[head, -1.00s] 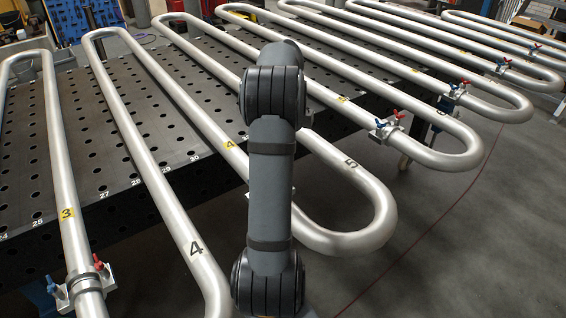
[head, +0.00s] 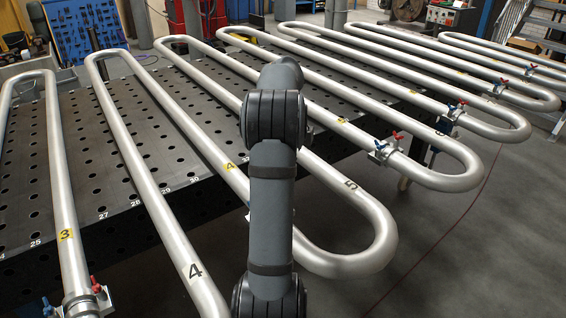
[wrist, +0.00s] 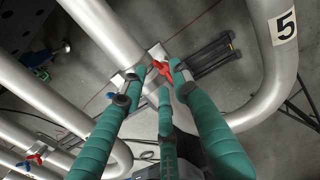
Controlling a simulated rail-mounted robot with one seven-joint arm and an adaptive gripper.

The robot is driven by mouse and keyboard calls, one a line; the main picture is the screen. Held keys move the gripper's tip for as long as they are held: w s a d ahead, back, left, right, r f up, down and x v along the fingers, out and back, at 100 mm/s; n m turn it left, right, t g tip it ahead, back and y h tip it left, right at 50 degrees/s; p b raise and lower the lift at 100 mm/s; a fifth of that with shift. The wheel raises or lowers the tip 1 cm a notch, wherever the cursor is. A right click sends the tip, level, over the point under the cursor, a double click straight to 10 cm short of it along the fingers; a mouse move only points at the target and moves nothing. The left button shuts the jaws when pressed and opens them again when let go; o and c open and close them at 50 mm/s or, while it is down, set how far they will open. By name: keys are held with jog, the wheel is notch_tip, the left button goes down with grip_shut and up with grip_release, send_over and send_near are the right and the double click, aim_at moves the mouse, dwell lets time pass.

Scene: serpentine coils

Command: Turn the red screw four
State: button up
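In the wrist view, a red screw (wrist: 161,69) with a winged handle sits on a clamp at a silver pipe, just beyond the tips of my gripper (wrist: 161,75). The teal fingers stand apart, with the red handle between or just past their tips; touch cannot be made out. A blue part (wrist: 131,76) shows partly behind the left finger. In the head view, the yellow label 4 (head: 229,167) is on a pipe left of my arm. My arm hides the gripper and most of that clamp there.
Another clamp with red and blue screws (head: 388,146) is at the right, and one by yellow label 3 (head: 97,285) at lower left. The pipe bend numbered 5 (head: 351,185) curves close to my arm. A perforated table (head: 115,170) lies below the pipes.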

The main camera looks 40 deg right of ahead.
notch_tip(320, 180, up, 11)
jog(key=shift+f, duration=0.15)
jog(key=shift+f, duration=0.15)
dwell(0.5)
notch_tip(320, 180, down, 12)
jog(key=shift+r, duration=0.1)
dwell(0.5)
